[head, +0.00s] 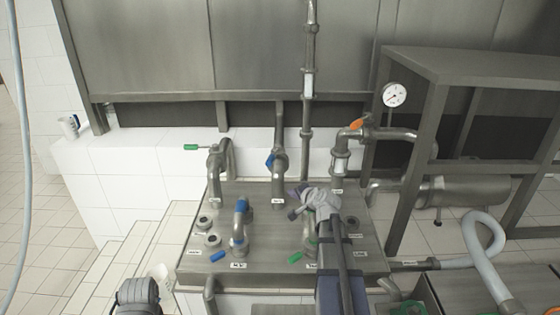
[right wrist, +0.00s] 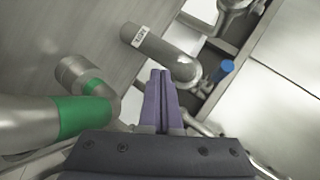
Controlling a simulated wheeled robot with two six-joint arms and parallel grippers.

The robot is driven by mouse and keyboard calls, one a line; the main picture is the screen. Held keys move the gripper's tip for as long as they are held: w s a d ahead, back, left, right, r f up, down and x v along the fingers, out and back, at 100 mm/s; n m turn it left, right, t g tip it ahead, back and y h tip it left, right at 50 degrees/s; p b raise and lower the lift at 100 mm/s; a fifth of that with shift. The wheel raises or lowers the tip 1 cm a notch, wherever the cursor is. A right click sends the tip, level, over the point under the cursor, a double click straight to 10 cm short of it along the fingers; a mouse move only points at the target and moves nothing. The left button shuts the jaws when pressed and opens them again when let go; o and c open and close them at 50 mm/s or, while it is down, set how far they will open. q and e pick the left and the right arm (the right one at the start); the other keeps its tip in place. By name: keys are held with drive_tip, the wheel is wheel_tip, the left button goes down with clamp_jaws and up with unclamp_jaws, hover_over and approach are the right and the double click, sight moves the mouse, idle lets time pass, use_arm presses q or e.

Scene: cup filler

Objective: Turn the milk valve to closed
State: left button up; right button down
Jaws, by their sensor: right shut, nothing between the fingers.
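My right gripper (head: 297,204) is over the right half of the steel panel, its purple fingers together and empty. In the right wrist view the fingertips (right wrist: 160,75) point toward a labelled pipe elbow (right wrist: 165,50), with no clear contact. A blue valve handle (right wrist: 228,67) shows just beyond it. In the head view, valve handles are green (head: 191,147), blue (head: 270,161) and orange (head: 356,125) at the back, and blue (head: 218,256) and green (head: 296,257) at the front. The labels are too small to read, so I cannot tell which valve is milk.
The steel panel (head: 265,270) carries several upright pipes and ports close together. A blue-banded elbow (head: 240,222) stands left of my right arm. A pressure gauge (head: 394,95) and a steel frame (head: 425,120) rise at the right. A grey hose (head: 475,245) lies beyond the panel.

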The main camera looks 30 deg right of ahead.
drive_tip(key=s+d+r+m+t, duration=0.1)
drive_tip(key=s+d+r+t, duration=0.2)
drive_tip(key=r, duration=0.6)
drive_tip(key=t, duration=0.1)
approach(274, 159)
drive_tip(key=w+d, duration=0.4)
drive_tip(key=shift+w+a+f+y+b, duration=0.15)
drive_tip(key=shift+w+a+f+b, duration=0.15)
drive_tip(key=shift+w+a, duration=0.3)
drive_tip(key=shift+w+a+f+y+b, duration=0.15)
drive_tip(key=shift+w+a+f+b, duration=0.25)
drive_tip(key=shift+a, duration=0.45)
drive_tip(key=shift+a+r, duration=0.1)
